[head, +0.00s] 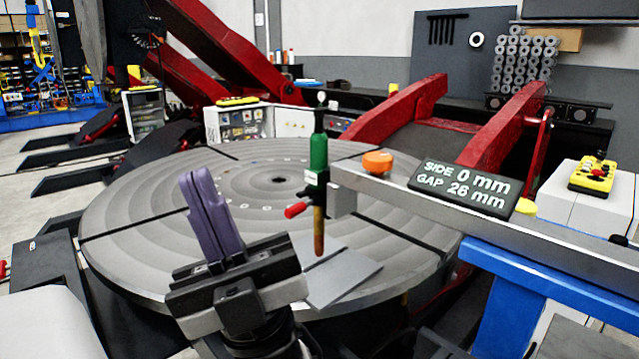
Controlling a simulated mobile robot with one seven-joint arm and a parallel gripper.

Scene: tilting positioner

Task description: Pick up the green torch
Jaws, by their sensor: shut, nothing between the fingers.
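The green torch (319,152) stands upright in a grey clamp (342,200) at the left end of a rail. It has a dark upper neck, a red knob (296,210) on its lower left and a copper-brown tip (319,236) pointing down above the turntable. My gripper (195,180) is in the lower left foreground, its purple fingers together and pointing up. It is shut and empty, left of the torch and apart from it. No part of the torch is hidden by my gripper.
The round grey turntable (130,215) fills the middle, with flat plates (345,280) under the torch. The rail (450,208) carries an orange knob (377,162) and a sign (465,184) reading side 0 mm, gap 26 mm. A blue beam (540,275) is at the right. Red arms (215,50) stand behind.

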